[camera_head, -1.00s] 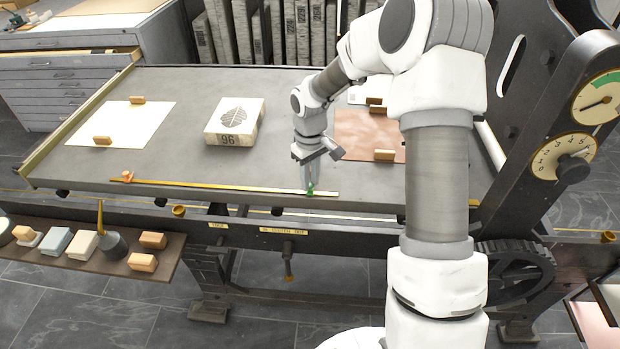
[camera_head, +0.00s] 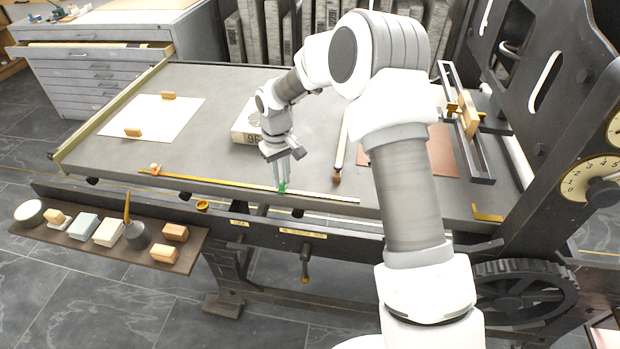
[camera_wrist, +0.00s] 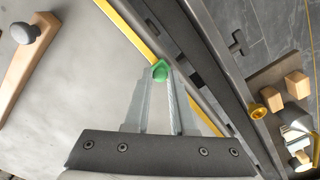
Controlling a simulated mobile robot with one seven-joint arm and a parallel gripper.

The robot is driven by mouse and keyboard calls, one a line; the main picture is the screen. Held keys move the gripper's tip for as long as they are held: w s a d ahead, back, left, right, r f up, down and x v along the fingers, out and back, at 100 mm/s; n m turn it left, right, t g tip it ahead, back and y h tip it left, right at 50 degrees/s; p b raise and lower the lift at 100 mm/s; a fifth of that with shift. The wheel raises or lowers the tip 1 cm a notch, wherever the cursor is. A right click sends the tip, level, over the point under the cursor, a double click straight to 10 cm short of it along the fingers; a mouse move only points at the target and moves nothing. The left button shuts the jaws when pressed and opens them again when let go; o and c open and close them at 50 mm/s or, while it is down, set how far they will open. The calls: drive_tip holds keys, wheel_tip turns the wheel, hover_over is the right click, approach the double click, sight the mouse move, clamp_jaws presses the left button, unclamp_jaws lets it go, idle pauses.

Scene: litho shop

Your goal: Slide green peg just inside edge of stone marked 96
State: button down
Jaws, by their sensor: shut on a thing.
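The green peg (camera_head: 283,187) sits on the yellow rail strip (camera_head: 232,183) along the front edge of the press bed. My gripper (camera_head: 284,183) reaches down to the strip and is shut on the peg. In the wrist view the green peg (camera_wrist: 160,71) shows between the fingertips, beside the yellow strip (camera_wrist: 133,33). The stone marked 96 (camera_head: 241,136) lies on the bed behind my gripper, and my arm hides its right part. The peg is to the right of the stone's visible front face.
An orange peg (camera_head: 155,168) sits near the strip's left end. A wooden-handled bar (camera_head: 339,150) lies right of my gripper. A white sheet (camera_head: 150,118) with wooden blocks lies at left. A tool shelf (camera_head: 190,245) hangs in front of the bed.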

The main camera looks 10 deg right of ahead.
sight(256, 186)
drive_tip(key=a, duration=0.2)
drive_tip(key=w+a, duration=0.1)
drive_tip(key=a, duration=0.1)
drive_tip(key=w+a, duration=0.1)
drive_tip(key=a, duration=0.2)
drive_tip(key=shift+w+p, duration=0.1)
drive_tip(key=shift+p, duration=0.25)
drive_tip(key=c, duration=0.8)
unclamp_jaws()
drive_tip(key=shift+o, duration=0.2)
drive_tip(key=shift+r, duration=0.1)
wheel_tip(256, 186, up, 17)
drive_tip(key=p, duration=0.3)
drive_tip(key=shift+r, duration=0.15)
